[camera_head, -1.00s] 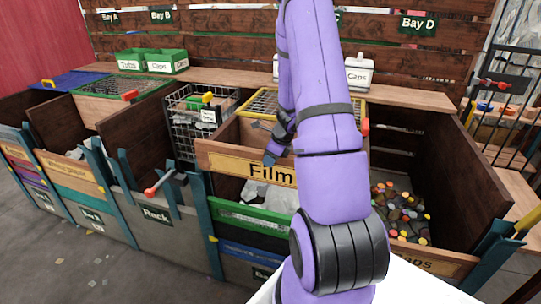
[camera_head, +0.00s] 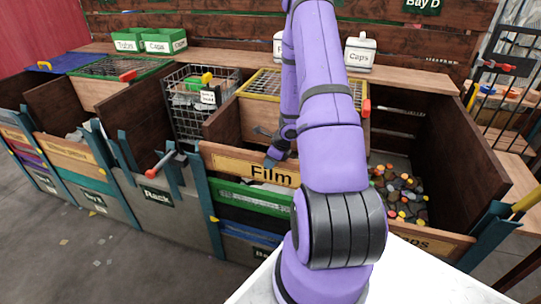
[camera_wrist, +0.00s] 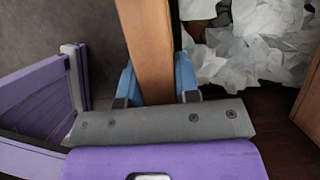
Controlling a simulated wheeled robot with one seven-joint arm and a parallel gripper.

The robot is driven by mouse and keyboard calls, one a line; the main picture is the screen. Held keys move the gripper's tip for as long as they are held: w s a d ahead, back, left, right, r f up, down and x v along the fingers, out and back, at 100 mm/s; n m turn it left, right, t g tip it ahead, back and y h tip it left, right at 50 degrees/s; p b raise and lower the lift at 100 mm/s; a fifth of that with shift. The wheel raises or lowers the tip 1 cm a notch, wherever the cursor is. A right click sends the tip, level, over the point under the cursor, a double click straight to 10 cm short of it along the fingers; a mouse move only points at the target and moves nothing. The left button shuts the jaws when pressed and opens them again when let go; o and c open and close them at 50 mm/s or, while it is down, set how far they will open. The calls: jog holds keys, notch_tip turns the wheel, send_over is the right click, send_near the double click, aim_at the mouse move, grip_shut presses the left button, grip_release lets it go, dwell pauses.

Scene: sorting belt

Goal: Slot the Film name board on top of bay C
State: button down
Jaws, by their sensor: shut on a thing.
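The Film name board (camera_head: 240,167) is a long wooden plank with a yellow "Film" label, held level across the front of bay C. In the wrist view the blue fingertips (camera_wrist: 157,82) sit on either side of the wooden board (camera_wrist: 148,40). Below it, bay C's front has a green board (camera_head: 250,197) and a blue board (camera_head: 245,230). A narrow gap with white material shows between the Film board and the green board. The board's right end is hidden behind my arm.
A teal post (camera_head: 214,215) stands at bay C's left front corner. White crumpled film (camera_wrist: 262,45) lies in the bay. The Rack bay with a red-handled lever (camera_head: 160,164) is to the left; a bay of coloured caps (camera_head: 400,193) is to the right.

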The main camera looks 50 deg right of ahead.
aim_at(271, 174)
jog(key=shift+f, duration=2.6)
jog(key=shift+f, duration=0.5)
jog(key=shift+f, duration=0.15)
jog(key=c, duration=0.8)
grip_release()
jog(key=v, duration=1)
jog(key=shift+s+r, duration=0.2)
jog(key=shift+r, duration=0.1)
